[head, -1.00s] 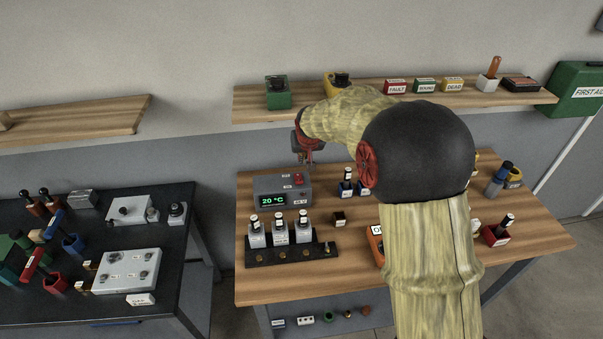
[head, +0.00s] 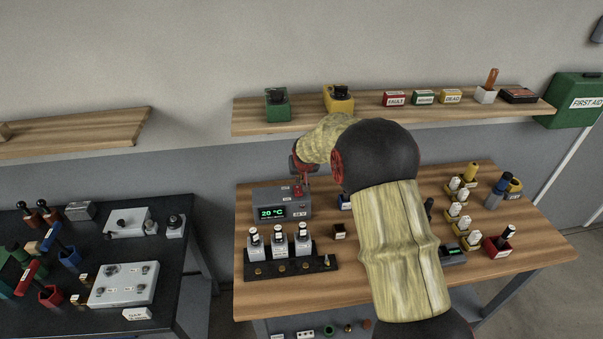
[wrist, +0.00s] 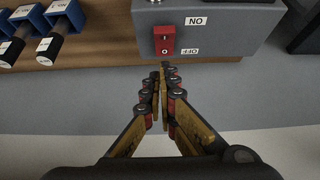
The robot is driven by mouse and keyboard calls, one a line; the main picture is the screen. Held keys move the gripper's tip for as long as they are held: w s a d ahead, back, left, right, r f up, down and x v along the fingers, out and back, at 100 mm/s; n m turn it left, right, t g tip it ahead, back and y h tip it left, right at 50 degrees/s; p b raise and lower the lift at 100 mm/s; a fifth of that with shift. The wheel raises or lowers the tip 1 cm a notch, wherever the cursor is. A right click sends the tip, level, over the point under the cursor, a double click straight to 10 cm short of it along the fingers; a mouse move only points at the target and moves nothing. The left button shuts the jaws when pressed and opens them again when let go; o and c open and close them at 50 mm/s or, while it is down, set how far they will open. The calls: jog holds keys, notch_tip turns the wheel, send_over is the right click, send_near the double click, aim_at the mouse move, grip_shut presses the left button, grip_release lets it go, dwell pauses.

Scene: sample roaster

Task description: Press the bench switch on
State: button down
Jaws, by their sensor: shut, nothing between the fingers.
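The grey control box (head: 262,200) with a green "20 °C" display stands at the back left of the wooden bench. Its red rocker switch (head: 299,190) shows at the box's top right. In the head view my gripper (head: 303,177) is right above the switch. I cannot tell whether it touches.
A black rack (head: 325,264) with several bottles stands in front of the box. Blue holders (wrist: 68,14) with dark-handled tools stand beside it. A wooden shelf (head: 370,113) runs along the wall above. A dark side table (head: 190,262) is at the left.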

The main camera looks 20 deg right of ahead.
aim_at(300, 189)
jog(key=shift+s+a+f, duration=0.1)
jog(key=shift+s+f, duration=0.15)
jog(key=shift+f, duration=0.65)
jog(key=shift+s+a+f, duration=0.1)
jog(key=shift+s+f, duration=0.1)
jog(key=shift+f, duration=0.7)
jog(key=shift+f+b, duration=0.15)
jog(key=shift+b, duration=0.35)
jog(key=f+b, duration=0.1)
jog(key=b, duration=0.3)
jog(key=shift+s+t, duration=0.25)
jog(key=shift+t, duration=0.15)
jog(key=b, duration=0.2)
jog(key=shift+b, duration=0.35)
jog(key=shift+s+f+t+b, duration=0.1)
jog(key=shift+t+b, duration=0.2)
jog(key=shift+b, duration=0.8)
jog(key=shift+r+p, duration=0.25)
jog(key=shift+p, duration=0.05)
jog(key=shift+r, duration=0.1)
